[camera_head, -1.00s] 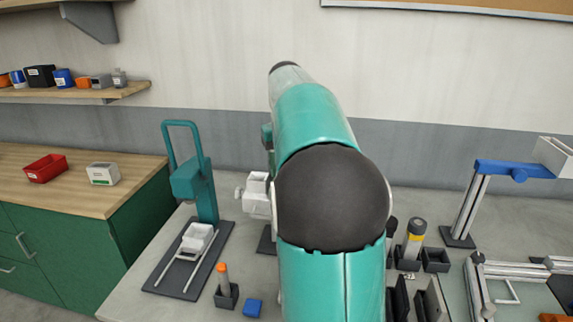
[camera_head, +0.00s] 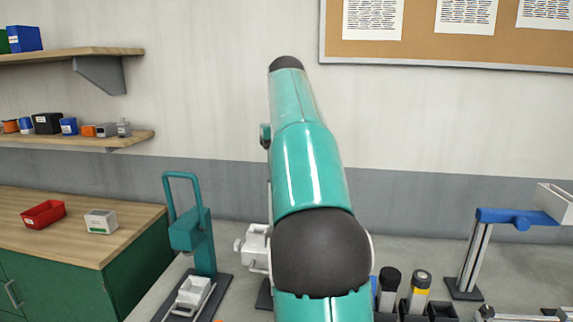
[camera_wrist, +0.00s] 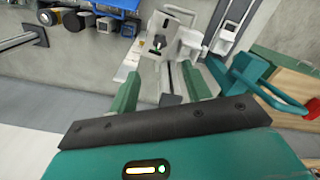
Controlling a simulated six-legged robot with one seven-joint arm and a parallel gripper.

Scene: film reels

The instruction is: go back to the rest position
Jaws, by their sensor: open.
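My gripper (camera_wrist: 159,72) shows in the wrist view as two green fingers spread apart. It is open and nothing is between its fingertips. White and grey equipment (camera_wrist: 178,38) lies beyond the fingers. My teal arm rises through the middle of the head view and hides part of the bench behind it. My gripper cannot be made out in the head view.
A teal hand press (camera_head: 192,232) stands left of my arm, also at right in the wrist view (camera_wrist: 256,75). Dark cylinders (camera_head: 389,285) and a blue-topped stand (camera_head: 512,217) are to the right. A red bin (camera_head: 43,214) sits on the wooden counter (camera_head: 75,235).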

